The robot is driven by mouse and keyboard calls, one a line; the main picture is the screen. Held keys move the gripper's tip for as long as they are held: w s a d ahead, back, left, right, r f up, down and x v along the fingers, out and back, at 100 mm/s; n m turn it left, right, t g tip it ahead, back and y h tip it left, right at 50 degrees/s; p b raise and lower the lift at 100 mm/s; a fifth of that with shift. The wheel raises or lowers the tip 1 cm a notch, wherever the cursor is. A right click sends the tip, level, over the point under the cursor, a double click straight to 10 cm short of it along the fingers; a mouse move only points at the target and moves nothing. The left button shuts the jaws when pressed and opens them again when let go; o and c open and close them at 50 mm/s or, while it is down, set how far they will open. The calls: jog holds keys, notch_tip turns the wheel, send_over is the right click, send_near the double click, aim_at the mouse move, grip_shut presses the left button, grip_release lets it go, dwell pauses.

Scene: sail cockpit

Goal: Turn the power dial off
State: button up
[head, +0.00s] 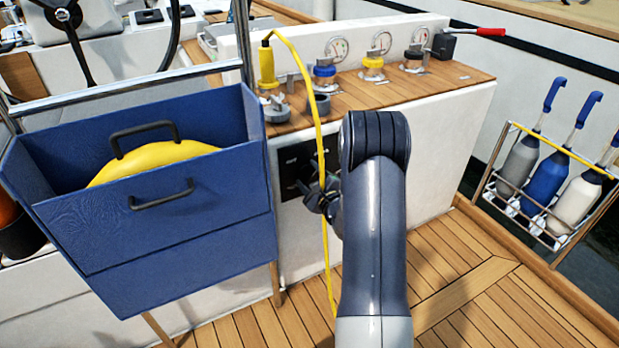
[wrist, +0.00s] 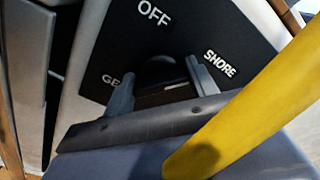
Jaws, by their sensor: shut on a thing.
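The power dial (wrist: 168,74) is a dark round knob on a black panel (wrist: 130,45) marked OFF at the top, SHORE at the right and a partly hidden GE label at the left. In the wrist view my gripper (wrist: 163,85) has one grey finger on each side of the knob and is shut on it. The knob's lower part is hidden, and I cannot tell which label it points to. In the head view the black panel (head: 288,170) is on the white cabinet front, and my gripper (head: 318,196) is against it, partly hidden by my arm.
A yellow cable (head: 307,75) hangs from a yellow plug (head: 267,66) past my gripper, and crosses close before the wrist camera (wrist: 245,125). A blue box (head: 160,235) stands close left. A bottle rack (head: 525,210) is at right. The wooden floor (head: 480,300) is clear.

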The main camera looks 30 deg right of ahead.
jog(key=n+b, duration=0.2)
jog(key=n, duration=0.2)
jog(key=shift+f, duration=0.2)
jog(key=n+b, duration=0.2)
jog(key=n, duration=0.2)
jog(key=shift+a+f+n, duration=0.1)
jog(key=shift+n, duration=0.3)
jog(key=n+b, duration=0.2)
jog(key=n, duration=0.2)
jog(key=shift+n+b, duration=1.05)
jog(key=shift+n, duration=0.85)
jog(key=o, duration=1)
jog(key=shift+s, duration=0.1)
